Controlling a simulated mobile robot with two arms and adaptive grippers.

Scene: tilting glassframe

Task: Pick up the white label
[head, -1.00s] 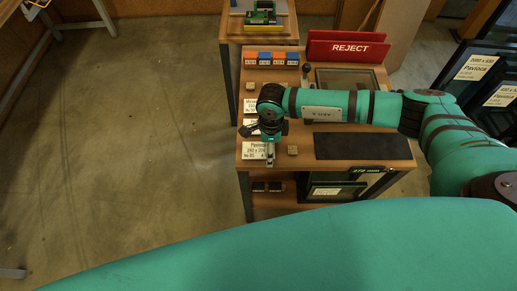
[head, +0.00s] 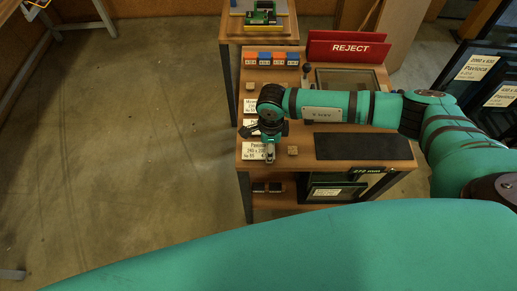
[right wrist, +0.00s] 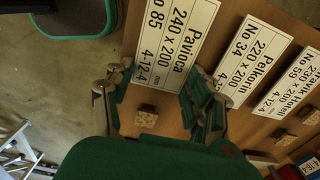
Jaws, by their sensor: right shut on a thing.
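Several white labels with black print lie in a column on the table's left side. The nearest, the Pavloca 240 x 200 label (head: 254,150), is at my right gripper (head: 269,158) and partly hidden by it. In the right wrist view this label (right wrist: 173,42) reaches between the two fingers of my right gripper (right wrist: 158,98), one at each long edge, and the gripper is shut on it. Whether it is clear of the tabletop I cannot tell. The Pelkorin label (right wrist: 243,62) lies beside it, apart from the fingers. My left gripper is not in view.
A small wooden block (head: 293,150) and a dark mat (head: 362,146) lie to the right on the wooden table (head: 310,168). A red REJECT holder (head: 346,48) and coloured boxes (head: 272,58) are at the back. Open floor (head: 140,140) lies to the left.

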